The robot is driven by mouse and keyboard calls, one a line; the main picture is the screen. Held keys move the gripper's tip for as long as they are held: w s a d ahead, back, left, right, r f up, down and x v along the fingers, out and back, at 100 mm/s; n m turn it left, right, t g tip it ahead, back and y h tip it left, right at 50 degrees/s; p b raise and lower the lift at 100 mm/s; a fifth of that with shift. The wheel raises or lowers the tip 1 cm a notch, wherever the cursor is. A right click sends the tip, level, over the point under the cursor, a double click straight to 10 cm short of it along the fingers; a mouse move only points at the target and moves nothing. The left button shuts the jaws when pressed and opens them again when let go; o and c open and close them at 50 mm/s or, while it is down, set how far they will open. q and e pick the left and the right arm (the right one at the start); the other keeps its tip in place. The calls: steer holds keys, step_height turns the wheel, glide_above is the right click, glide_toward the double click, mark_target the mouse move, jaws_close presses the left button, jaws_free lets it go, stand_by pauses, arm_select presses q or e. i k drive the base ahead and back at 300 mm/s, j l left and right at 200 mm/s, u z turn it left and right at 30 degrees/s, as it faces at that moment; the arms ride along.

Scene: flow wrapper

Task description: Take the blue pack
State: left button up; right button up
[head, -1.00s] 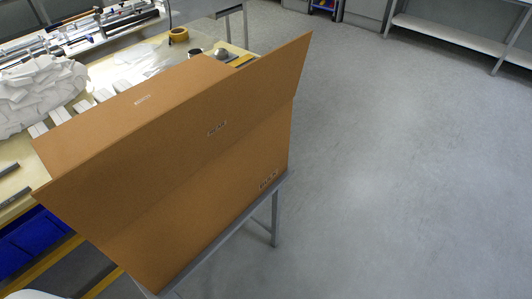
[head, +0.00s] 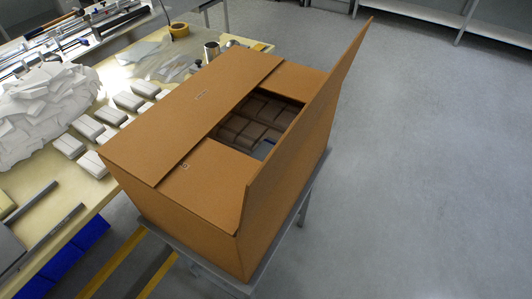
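A large cardboard box (head: 208,205) stands on a grey stand, its top partly open. Through the opening, several dark brown packs (head: 243,128) lie in rows. At the near end of the opening a small bluish patch (head: 263,149) shows; it may be part of a blue pack, but the flaps hide most of it and I cannot tell. Neither of my grippers is in view.
One long flap (head: 310,110) stands raised on the box's right side. The table (head: 92,198) on the left holds several pale packs (head: 88,127), a heap of white wrappers (head: 45,105) and a tape roll (head: 179,30). Blue bins (head: 72,262) sit below. Floor on the right is clear.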

mark_target(261, 152)
steer(key=k+j+z, duration=0.95)
steer(key=k+z, duration=0.15)
steer(key=k, duration=0.3)
